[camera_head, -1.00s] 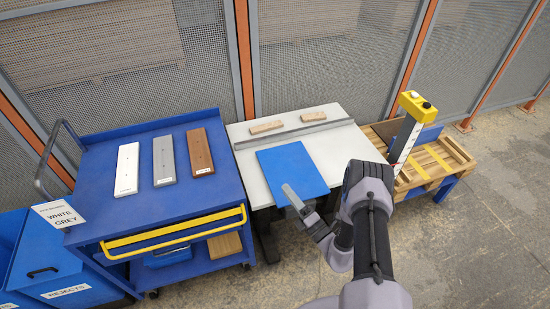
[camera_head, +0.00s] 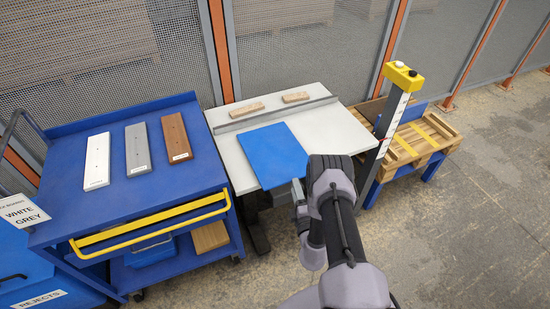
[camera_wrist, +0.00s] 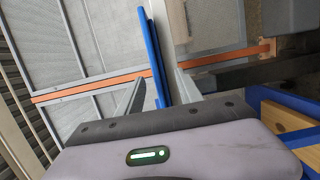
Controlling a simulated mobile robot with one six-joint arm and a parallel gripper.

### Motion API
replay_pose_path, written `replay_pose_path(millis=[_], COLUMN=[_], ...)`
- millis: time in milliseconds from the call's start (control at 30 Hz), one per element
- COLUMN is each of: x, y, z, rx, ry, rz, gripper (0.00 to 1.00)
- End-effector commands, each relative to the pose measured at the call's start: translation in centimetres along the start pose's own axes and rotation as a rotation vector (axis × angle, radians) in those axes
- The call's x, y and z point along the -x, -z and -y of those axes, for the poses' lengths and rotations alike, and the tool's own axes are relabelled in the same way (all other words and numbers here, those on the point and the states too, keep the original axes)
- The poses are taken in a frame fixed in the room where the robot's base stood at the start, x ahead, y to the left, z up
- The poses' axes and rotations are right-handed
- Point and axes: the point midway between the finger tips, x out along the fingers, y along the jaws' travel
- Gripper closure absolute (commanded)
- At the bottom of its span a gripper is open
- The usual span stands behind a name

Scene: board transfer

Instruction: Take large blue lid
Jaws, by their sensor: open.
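The large blue lid (camera_head: 272,152) is a flat blue panel lying on the white table (camera_head: 335,125), reaching its front edge. In the wrist view the lid (camera_wrist: 155,50) shows edge-on as a narrow blue strip. My gripper (camera_head: 298,190) is at the lid's front right edge in the head view, partly hidden by my own wrist. In the wrist view the two fingers of my gripper (camera_wrist: 160,78) are apart, with the blue edge showing between them. I cannot tell whether either finger touches it.
A metal rail (camera_head: 275,114) and two wooden blocks (camera_head: 246,110) lie behind the lid. On the left, a blue cart (camera_head: 85,205) bears white, grey and brown boards. On the right stand a yellow-topped post (camera_head: 403,77) and a wooden pallet (camera_head: 425,140). Mesh fencing closes the back.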

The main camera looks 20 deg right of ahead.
Motion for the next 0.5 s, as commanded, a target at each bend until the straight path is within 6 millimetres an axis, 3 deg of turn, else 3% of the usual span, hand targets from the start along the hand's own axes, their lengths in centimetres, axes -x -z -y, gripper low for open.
replay_pose_path(millis=[200,433,500], x=[-3.9,-4.4,-4.3], y=[-0.2,-0.2,-0.2], z=[-0.1,-0.3,-0.3], rx=[0.001,0.0,0.0], ry=[-0.002,0.0,0.0], rz=[-0.001,0.0,0.0], gripper=[0.57,0.57,0.67])
